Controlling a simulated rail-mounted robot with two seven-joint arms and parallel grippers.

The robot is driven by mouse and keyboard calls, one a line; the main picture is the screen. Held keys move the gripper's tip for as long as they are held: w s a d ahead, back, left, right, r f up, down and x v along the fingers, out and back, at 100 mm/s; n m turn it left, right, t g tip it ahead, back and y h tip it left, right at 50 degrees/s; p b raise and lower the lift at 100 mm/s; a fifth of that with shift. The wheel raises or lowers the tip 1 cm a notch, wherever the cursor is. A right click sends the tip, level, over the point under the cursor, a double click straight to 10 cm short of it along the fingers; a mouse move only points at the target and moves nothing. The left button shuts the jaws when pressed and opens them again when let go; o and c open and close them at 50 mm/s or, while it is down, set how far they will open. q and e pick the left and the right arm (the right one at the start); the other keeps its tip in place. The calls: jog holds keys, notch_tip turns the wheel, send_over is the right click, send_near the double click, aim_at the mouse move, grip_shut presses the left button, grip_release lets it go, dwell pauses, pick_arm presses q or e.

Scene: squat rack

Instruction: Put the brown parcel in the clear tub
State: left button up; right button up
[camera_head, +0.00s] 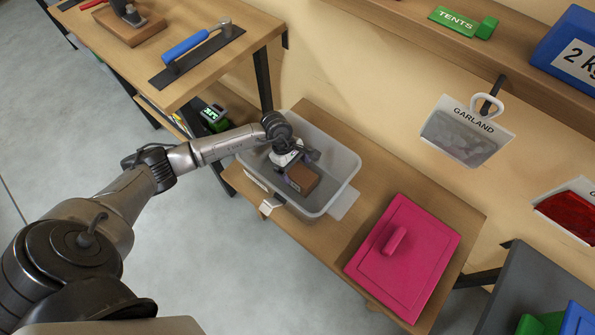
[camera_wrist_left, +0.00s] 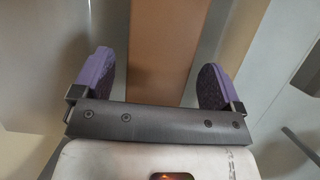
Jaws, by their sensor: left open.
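The clear tub (camera_head: 338,163) is a pale, see-through open box on the wooden bench. The brown parcel (camera_head: 304,181) is inside the tub's outline, and it looks low in it; whether it touches the floor is hard to tell. My left gripper (camera_head: 299,170) reaches down into the tub, right at the parcel. In the left wrist view, its two purple-padded fingers (camera_wrist_left: 157,70) stand apart on either side of the brown parcel (camera_wrist_left: 163,45), with visible gaps between pads and parcel. My right gripper is in neither view.
A pink lid (camera_head: 420,262) with a handle lies on the bench right of the tub. A higher table (camera_head: 110,55) with a blue-handled tool (camera_head: 185,45) stands at upper left. A bag marked GARLAND (camera_head: 466,133) hangs on the wall.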

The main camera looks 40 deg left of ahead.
pick_arm(q)
jog(key=p+v, duration=0.2)
jog(key=v, duration=0.6)
jog(key=shift+a+r, duration=0.15)
jog(key=shift+r, duration=0.1)
